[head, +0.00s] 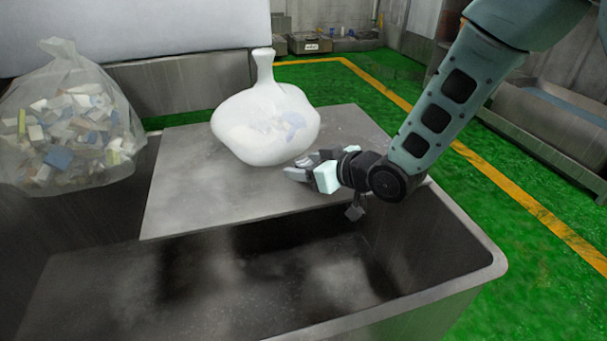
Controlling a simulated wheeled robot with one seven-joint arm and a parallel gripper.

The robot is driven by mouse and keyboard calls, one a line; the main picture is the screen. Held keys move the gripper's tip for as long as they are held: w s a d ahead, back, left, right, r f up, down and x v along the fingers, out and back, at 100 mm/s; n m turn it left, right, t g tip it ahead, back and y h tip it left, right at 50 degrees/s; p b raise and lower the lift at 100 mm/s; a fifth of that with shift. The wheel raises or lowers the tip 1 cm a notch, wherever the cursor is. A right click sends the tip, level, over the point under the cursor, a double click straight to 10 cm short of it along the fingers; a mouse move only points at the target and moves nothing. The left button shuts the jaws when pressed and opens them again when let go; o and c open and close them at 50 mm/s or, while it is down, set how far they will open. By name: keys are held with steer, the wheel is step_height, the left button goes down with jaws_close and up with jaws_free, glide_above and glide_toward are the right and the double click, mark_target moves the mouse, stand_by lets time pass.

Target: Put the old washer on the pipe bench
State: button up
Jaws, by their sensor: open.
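I cannot make out the old washer for certain. A small pale grey shape (304,161) shows at the fingertips, between them and the white bag, and I cannot tell what it is. My gripper (302,167) is low over the right part of a flat metal board (185,205), pointing left, just right of the bag's base. It is open, and my wrist hides part of the board's right side. Nothing in view is clearly a pipe bench.
A knotted white bag (262,128) stands on the board. A clear bag of mixed blocks (68,125) is at left. The board lies across an open metal tub (455,255). A metal trough (545,125) stands at right. Green floor (480,215) between them is clear.

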steer(key=shift+w+a+f, duration=0.25)
steer(key=shift+w+a, duration=0.2)
steer(key=c, duration=1.1)
steer(key=shift+d+r, duration=0.1)
steer(key=shift+s+d+r, duration=0.1)
steer(key=shift+s+r, duration=0.05)
steer(key=shift+r, duration=0.05)
steer(key=p+v, duration=0.4)
steer(key=v, duration=0.1)
steer(key=r+p+v, duration=0.1)
steer(key=p+v, duration=0.3)
steer(key=v, duration=0.1)
steer(key=r+p+v, duration=0.1)
steer(key=p+v, duration=0.3)
steer(key=v, duration=0.1)
steer(key=shift+a+p, duration=0.25)
steer(key=shift+p, duration=0.05)
